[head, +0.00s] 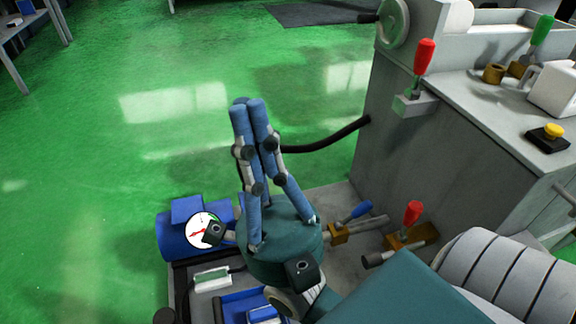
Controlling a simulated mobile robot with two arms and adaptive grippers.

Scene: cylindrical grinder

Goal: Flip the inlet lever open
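Two small valve levers sit low by the machine's side, and I cannot tell which is the inlet lever. One is a blue-handled lever (360,211) on a brass valve body (339,234). The other is a red-handled lever (412,213) on a brass fitting (400,242), a little to the right. Both handles tilt up. My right gripper (249,104) has blue fingers that point up and away, with their tips together and nothing seen between them. It is left of both levers and apart from them in the picture. My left gripper is not in view.
A white gauge (203,229) and blue motor-like unit (183,238) lie left of my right gripper. A black hose (325,142) runs to the grey machine (420,150). Larger red (424,56) and green (542,30) levers stand higher up. Open green floor (120,190) lies left.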

